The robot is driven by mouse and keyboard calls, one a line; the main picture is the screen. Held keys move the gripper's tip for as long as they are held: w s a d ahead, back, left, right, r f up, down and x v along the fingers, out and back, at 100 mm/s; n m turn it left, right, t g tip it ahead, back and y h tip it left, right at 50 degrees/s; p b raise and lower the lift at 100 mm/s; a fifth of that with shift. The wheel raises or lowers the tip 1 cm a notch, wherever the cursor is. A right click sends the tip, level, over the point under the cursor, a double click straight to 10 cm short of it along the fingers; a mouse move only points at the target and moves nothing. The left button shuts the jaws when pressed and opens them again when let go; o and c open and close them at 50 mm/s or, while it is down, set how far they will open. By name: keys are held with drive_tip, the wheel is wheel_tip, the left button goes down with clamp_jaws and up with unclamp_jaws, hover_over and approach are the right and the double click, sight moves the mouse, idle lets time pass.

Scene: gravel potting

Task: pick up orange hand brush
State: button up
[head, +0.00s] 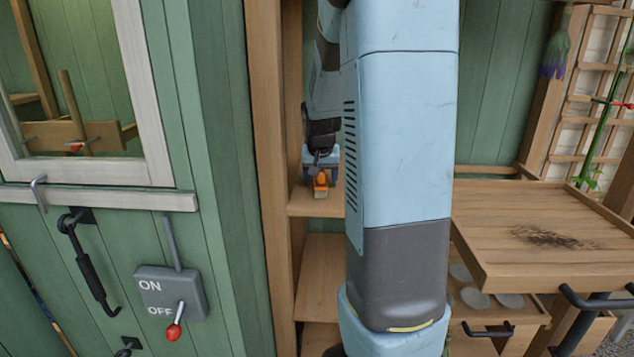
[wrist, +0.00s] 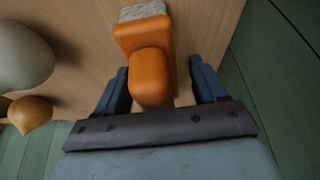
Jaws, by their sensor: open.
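The orange hand brush (wrist: 151,78) lies on a wooden shelf (wrist: 215,30), its handle toward my gripper and its pale bristles (wrist: 143,12) at the far end. In the head view the brush (head: 321,184) is a small orange patch just below my gripper (head: 321,168). In the wrist view my gripper (wrist: 159,72) is open, with one blue finger on each side of the handle. Bare gaps show between the handle and both fingers, so it is not gripped. The handle's near end is close to the dark palm bar.
A pale rounded object (wrist: 22,56) and a tan rounded object (wrist: 30,114) stand left of the brush in the wrist view. Green wall boards (wrist: 270,85) lie close on the right. In the head view a wooden post (head: 265,150) stands left of the shelf (head: 312,207).

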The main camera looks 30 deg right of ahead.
drive_tip(key=c, duration=1.1)
drive_tip(key=shift+r, duration=0.1)
drive_tip(key=shift+r, duration=0.3)
wheel_tip(320, 180, up, 2)
drive_tip(key=shift+r, duration=0.2)
drive_tip(key=s+r, duration=0.1)
drive_tip(key=r, duration=0.1)
drive_tip(key=s+r, duration=0.1)
drive_tip(key=s, duration=0.1)
drive_tip(key=s+r, duration=0.1)
drive_tip(key=r, duration=0.1)
drive_tip(key=shift+s+a+r, duration=0.35)
drive_tip(key=shift+a, duration=0.05)
drive_tip(key=s+r, duration=0.1)
drive_tip(key=s, duration=0.2)
drive_tip(key=s+a+r, duration=0.1)
drive_tip(key=s, duration=0.2)
drive_tip(key=s+r, duration=0.2)
drive_tip(key=s, duration=0.1)
drive_tip(key=shift+a+r, duration=0.1)
drive_tip(key=shift+a, duration=0.2)
